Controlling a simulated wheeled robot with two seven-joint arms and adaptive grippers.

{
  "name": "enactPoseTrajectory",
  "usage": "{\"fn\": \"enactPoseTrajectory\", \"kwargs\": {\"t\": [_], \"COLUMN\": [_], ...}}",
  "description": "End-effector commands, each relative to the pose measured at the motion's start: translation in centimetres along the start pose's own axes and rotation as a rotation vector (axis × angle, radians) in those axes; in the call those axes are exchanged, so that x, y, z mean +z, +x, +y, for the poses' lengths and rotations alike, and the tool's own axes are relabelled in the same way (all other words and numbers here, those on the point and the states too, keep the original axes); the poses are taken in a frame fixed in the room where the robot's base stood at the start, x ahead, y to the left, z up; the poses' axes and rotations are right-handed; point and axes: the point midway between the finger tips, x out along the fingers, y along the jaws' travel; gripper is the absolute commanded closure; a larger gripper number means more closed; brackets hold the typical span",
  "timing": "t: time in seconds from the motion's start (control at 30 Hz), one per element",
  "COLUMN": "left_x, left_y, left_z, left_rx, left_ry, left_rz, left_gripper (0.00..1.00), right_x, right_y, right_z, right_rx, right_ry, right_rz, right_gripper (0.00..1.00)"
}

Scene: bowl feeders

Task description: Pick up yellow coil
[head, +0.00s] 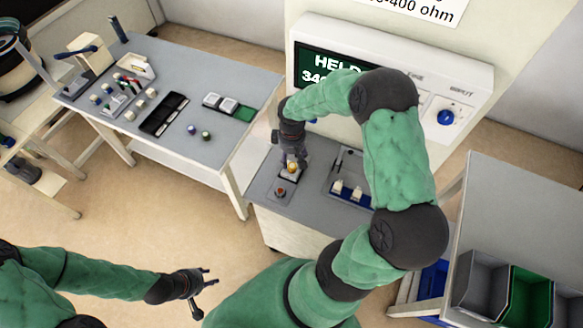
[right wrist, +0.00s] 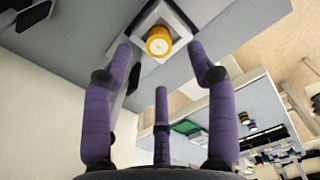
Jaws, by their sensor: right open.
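The yellow coil (head: 293,168) sits on a small light holder on the grey bench, below my right gripper (head: 291,156) in the head view. In the right wrist view the yellow coil (right wrist: 158,41) is a short cylinder standing in a square white-and-dark holder (right wrist: 153,22). My right gripper (right wrist: 160,75) is open, its fingers spread, with the coil just beyond the fingertips and between their lines. I cannot tell whether any finger touches it. My left gripper (head: 208,283) is open and empty over the floor at the lower left.
A reddish-topped piece (head: 281,192) sits nearer on the same bench. A tray (head: 350,190) with white-and-blue pieces stands to the right. A meter panel (head: 462,85) rises behind. A left table (head: 215,150) carries coils and trays. Bins (head: 530,298) stand at lower right.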

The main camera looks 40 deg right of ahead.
Motion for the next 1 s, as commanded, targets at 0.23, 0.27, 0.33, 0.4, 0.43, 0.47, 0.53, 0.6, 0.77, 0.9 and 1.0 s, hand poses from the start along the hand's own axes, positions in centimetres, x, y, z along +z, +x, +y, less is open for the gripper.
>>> {"fn": "enactPoseTrajectory", "kwargs": {"t": [0.23, 0.27, 0.33, 0.4, 0.43, 0.47, 0.53, 0.6, 0.77, 0.9, 1.0], "left_x": [-0.1, -0.1, -0.1, -0.1, -0.1, -0.1, -0.1, -0.1, -0.1, -0.1, -0.1], "left_y": [0.5, 0.7, 1.0, 1.2, 1.2, 1.3, 1.3, 1.3, 1.3, 1.3, 1.3], "left_z": [-0.2, -0.2, -0.3, -0.4, -0.4, -0.5, -0.5, -0.5, -0.5, -0.5, -0.5], "left_rx": [0.0, 0.0, 0.0, 0.0, 0.0, 0.0, 0.0, 0.0, 0.0, 0.0, 0.0], "left_ry": [0.0, 0.0, 0.0, 0.0, 0.0, 0.0, 0.0, 0.0, 0.0, 0.0, 0.0], "left_rz": [0.001, 0.001, 0.001, 0.001, 0.001, 0.001, 0.001, 0.001, 0.001, 0.001, 0.001], "left_gripper": [0.6, 0.6, 0.6, 0.6, 0.6, 0.6, 0.6, 0.6, 0.6, 0.6, 0.6], "right_x": [0.1, 0.0, 0.0, 0.0, 0.0, 0.0, 0.0, -0.1, 0.0, 0.0, 0.0], "right_y": [2.0, 2.4, 3.5, 4.5, 4.8, 5.1, 5.4, 5.4, 5.3, 5.3, 5.3], "right_z": [0.1, 0.1, 0.2, 0.2, 0.2, 0.2, 0.2, 0.2, 0.2, 0.2, 0.2], "right_rx": [-0.001, -0.001, -0.001, -0.002, -0.001, -0.001, 0.0, 0.0, 0.0, 0.0, 0.0], "right_ry": [0.0, 0.001, 0.002, 0.001, 0.001, 0.0, -0.001, -0.001, 0.0, 0.0, 0.0], "right_rz": [-0.002, -0.002, -0.001, -0.002, -0.001, -0.001, 0.001, 0.001, 0.001, 0.001, 0.001], "right_gripper": [0.42, 0.42, 0.42, 0.42, 0.42, 0.42, 0.42, 0.42, 0.51, 0.9, 1.0]}}
